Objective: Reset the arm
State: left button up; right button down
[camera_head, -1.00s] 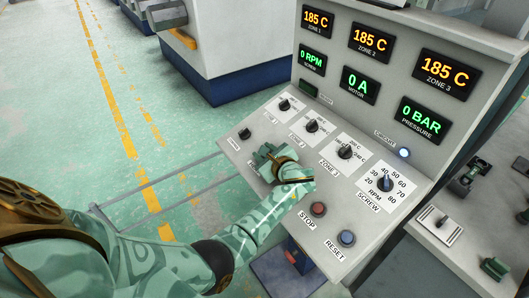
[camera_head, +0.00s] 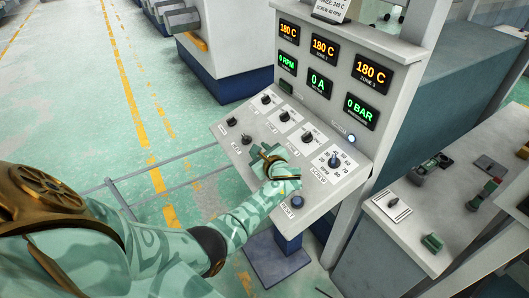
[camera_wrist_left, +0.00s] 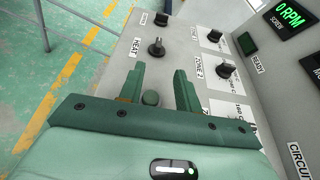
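My left arm comes in from the left. Its gripper (camera_head: 264,153) is over the lower part of the sloped control panel (camera_head: 216,127). In the left wrist view the fingers (camera_wrist_left: 161,82) are open and apart, with a small round green piece between them that I cannot identify. The HEAT knob (camera_wrist_left: 157,48) is just beyond the fingertips, with nothing gripped. The blue RESET button (camera_head: 297,201) is below the wrist; the red STOP button is hidden behind the arm. My right gripper is not in view.
Displays on the upright panel read 180 C in three zones, 0 RPM (camera_head: 287,63), 0 A and 0 BAR. A grey bench (camera_head: 410,225) with small parts stands right; green floor is open left.

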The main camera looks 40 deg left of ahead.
pick_arm(q)
jog(key=shift+f, duration=0.1)
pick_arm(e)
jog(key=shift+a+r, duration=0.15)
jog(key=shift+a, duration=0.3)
pick_arm(q)
jog(key=shift+s, duration=0.1)
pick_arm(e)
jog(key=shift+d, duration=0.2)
